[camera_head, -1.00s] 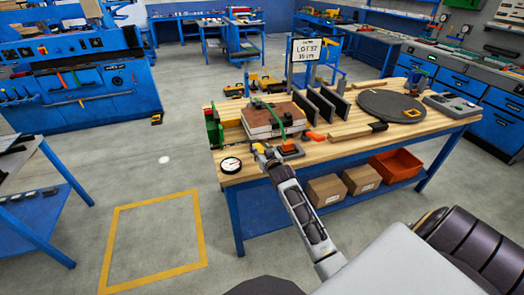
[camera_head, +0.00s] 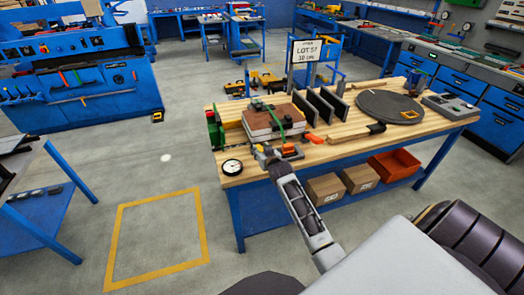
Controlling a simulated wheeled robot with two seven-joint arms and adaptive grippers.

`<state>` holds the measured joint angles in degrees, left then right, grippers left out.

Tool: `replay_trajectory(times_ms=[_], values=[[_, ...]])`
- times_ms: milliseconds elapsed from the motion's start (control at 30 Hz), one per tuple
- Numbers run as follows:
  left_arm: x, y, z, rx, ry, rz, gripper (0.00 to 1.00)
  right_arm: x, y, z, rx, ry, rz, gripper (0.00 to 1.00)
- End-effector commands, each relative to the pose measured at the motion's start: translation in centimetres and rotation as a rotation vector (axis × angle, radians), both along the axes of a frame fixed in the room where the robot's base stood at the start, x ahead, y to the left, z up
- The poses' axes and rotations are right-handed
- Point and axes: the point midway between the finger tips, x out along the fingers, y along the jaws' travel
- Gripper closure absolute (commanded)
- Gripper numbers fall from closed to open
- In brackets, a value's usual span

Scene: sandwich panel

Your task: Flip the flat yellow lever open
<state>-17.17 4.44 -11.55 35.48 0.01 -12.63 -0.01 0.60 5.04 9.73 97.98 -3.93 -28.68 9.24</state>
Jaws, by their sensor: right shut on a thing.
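A panel stack (camera_head: 262,122) with a brown top and pale sides lies at the left end of the wooden workbench (camera_head: 340,150), under a green clamp bar (camera_head: 282,119). In front of it is a small grey fixture (camera_head: 292,155) with an orange block (camera_head: 288,149). My right gripper (camera_head: 266,154) is at the fixture's left end, shut on a small piece there. A bit of yellow shows at its fingertips, which fits the flat yellow lever, but it is mostly hidden and its angle is unclear. My left gripper is not in view.
A round dial gauge (camera_head: 232,167) sits at the bench's front left corner. Dark upright plates (camera_head: 322,105), a dark disc (camera_head: 389,106) and an orange-handled tool (camera_head: 314,138) lie to the right. A red bin (camera_head: 394,162) and cardboard boxes (camera_head: 326,188) are below.

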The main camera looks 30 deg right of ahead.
Motion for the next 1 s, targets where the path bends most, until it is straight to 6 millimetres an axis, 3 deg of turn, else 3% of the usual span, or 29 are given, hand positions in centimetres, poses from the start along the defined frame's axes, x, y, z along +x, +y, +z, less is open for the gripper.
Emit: replay_trajectory(times_ms=[33, 267, 300, 467, 1000], values=[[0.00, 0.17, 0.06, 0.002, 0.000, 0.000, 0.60, 0.30, -0.11, 0.94, -0.004, -0.018, 0.000, 1.00], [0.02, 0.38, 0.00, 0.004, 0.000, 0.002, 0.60, 0.35, -0.14, 1.05, -0.005, -0.020, 0.000, 1.00], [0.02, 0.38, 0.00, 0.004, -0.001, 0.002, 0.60, 0.36, -0.15, 1.08, -0.005, -0.021, 0.000, 0.60], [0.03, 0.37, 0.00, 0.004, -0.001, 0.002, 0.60, 0.26, -0.11, 0.81, -0.004, -0.016, 0.000, 0.40], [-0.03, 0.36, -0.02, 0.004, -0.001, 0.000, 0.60, -0.31, 0.06, 0.45, -0.001, -0.006, 0.000, 0.39]])
